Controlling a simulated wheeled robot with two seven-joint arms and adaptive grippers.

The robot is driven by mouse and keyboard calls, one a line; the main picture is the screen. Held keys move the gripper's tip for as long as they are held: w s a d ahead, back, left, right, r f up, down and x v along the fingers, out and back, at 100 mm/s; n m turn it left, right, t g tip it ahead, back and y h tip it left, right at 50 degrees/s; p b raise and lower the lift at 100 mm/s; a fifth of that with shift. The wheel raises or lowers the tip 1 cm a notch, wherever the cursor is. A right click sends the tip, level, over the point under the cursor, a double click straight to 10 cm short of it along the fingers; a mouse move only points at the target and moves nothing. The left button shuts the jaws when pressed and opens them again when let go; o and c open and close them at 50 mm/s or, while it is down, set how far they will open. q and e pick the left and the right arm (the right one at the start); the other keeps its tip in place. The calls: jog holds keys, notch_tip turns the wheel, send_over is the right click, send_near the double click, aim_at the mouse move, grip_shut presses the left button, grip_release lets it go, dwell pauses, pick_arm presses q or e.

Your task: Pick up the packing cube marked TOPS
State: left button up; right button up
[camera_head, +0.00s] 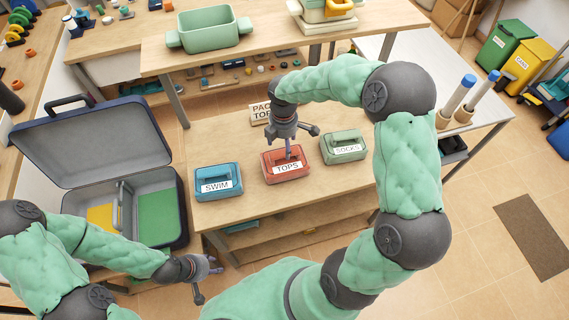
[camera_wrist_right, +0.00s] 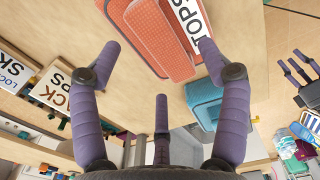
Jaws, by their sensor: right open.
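The red packing cube marked TOPS (camera_head: 273,176) lies on the wooden table between the other two cubes, its white label facing me. My right gripper (camera_head: 291,143) is open and points down just above its back part, with no grip on it. In the right wrist view the red cube (camera_wrist_right: 150,35) shows beyond the spread fingers (camera_wrist_right: 160,62), its label partly cut off at the top edge. I cannot tell whether a fingertip touches it. My left gripper (camera_head: 206,277) is open and empty at the lower left, away from the cube, in front of the table.
A blue cube marked SWIM (camera_head: 218,178) stands left of the red one, a green cube marked SOCKS (camera_head: 344,146) right. An open suitcase (camera_head: 95,150) lies left of the table. A sign (camera_head: 259,112) stands behind, partly hidden by my right arm. Bare tabletop (camera_head: 215,140) lies behind the cubes.

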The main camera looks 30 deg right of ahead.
aim_at(284, 150)
notch_tip(284, 150, down, 5)
jog(key=shift+r+b, duration=0.1)
jog(key=shift+b, duration=0.75)
grip_shut()
jog(key=shift+r, duration=0.1)
